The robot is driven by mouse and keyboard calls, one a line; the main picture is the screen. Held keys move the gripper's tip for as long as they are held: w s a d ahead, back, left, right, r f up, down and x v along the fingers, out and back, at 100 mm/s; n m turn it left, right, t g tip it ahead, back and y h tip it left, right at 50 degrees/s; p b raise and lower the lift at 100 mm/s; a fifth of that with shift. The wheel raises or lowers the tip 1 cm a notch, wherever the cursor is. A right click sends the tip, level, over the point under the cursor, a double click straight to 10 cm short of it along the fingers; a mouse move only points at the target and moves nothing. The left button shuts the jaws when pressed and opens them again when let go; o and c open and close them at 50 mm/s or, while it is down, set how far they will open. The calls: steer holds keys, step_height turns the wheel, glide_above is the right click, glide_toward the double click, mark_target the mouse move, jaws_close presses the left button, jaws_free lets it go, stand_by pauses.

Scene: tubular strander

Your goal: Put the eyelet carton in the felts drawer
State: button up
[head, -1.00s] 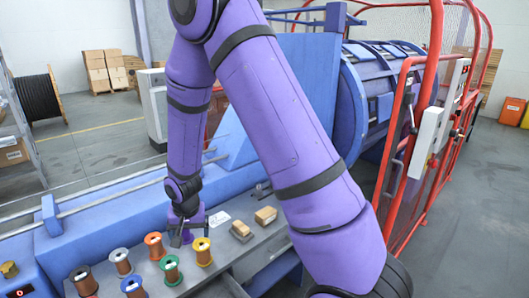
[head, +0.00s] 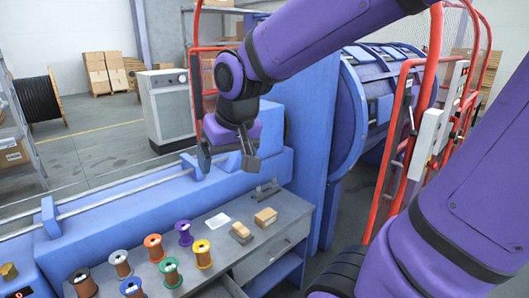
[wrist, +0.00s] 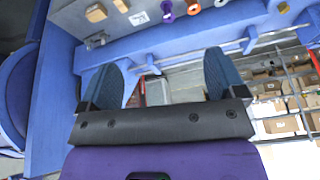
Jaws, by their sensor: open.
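Two small tan blocks or cartons lie on the grey bench top: a left one (head: 241,231) with a greyish lower part, and a right one (head: 266,217). Both also show at the top of the wrist view. I cannot read which is the eyelet carton. A grey drawer front (head: 272,258) sits under the right end of the bench; it looks shut, and no felts label is legible. My gripper (head: 228,160) is open and empty, above and behind the bench. Its two blue finger pads stand wide apart in the wrist view (wrist: 160,80).
Several coloured wire spools stand on the bench left of the cartons, including a purple one (head: 184,232) and a yellow one (head: 202,253). A white card (head: 217,221) lies beside them. A blue rail (head: 120,205) runs behind. Red guard frames (head: 400,150) stand right.

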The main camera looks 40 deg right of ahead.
steer(key=s+r+n, duration=0.1)
steer(key=s+r, duration=0.3)
steer(key=s, duration=0.6)
steer(key=shift+s+d+n+t, duration=0.2)
steer(key=shift+d+n+t, duration=0.1)
steer(key=shift+n+t, duration=0.1)
steer(key=shift+r, duration=0.1)
stand_by(0.5)
